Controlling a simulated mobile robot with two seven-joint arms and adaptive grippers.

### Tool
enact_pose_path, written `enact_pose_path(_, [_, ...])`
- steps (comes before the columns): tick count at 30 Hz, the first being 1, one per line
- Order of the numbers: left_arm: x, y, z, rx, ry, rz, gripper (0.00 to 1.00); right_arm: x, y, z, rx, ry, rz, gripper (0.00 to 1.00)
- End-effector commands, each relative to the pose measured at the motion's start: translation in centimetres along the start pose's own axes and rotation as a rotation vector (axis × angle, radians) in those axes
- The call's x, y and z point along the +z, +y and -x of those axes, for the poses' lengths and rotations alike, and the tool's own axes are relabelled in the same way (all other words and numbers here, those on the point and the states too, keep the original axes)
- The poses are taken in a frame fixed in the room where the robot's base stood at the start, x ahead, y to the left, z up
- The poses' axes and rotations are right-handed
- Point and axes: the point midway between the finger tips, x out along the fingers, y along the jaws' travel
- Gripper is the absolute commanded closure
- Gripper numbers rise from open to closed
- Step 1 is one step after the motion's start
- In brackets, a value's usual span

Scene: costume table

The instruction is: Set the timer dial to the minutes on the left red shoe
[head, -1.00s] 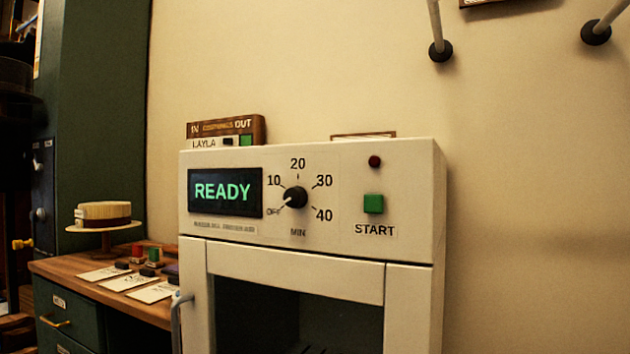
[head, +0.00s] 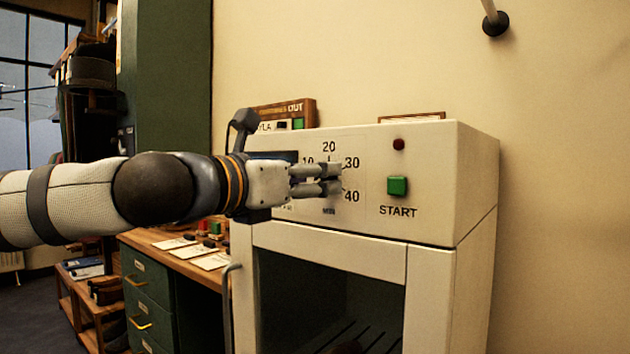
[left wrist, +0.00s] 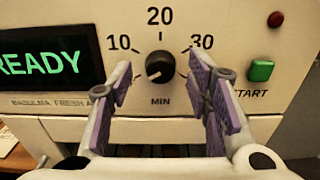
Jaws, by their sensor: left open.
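The timer dial (left wrist: 160,67) is a black round knob on the cream machine's front panel, with 10, 20 and 30 marked around it in the left wrist view. Its pointer line aims to the lower left, below the 10. My left gripper (head: 338,179) is in front of the panel. In the left wrist view its two purple-padded fingers (left wrist: 166,90) stand open on either side of the dial, and no contact shows. In the head view the gripper hides the dial. The left red shoe is not identifiable. My right gripper is not in view.
The display (left wrist: 46,65) reads READY. A green START button (head: 397,186) and a dark red lamp (head: 398,144) are right of the dial. Below is the machine's dark window (head: 330,300). A wooden desk with cards (head: 210,262) stands at the left.

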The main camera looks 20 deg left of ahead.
Motion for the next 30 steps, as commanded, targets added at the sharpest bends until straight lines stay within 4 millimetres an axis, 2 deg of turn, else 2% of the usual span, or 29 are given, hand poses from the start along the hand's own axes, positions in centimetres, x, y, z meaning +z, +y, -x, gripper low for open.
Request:
enact_pose_path(3, [0.01,-0.01,-0.93,0.001,0.000,0.000,0.55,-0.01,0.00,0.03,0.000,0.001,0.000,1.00])
enact_pose_path(11, [0.02,0.00,-1.06,0.000,-0.001,-0.001,0.57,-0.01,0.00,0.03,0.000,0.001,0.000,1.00])
enact_pose_path(15, [0.01,0.00,-1.04,0.000,0.000,-0.001,0.89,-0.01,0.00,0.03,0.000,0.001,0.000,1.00])
enact_pose_path(17, [0.01,0.00,-1.04,0.000,0.000,-0.001,1.00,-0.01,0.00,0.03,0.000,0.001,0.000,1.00])
enact_pose_path(30, [0.19,-0.05,-0.98,0.000,-0.001,-0.083,1.00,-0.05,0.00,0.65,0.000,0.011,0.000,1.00])
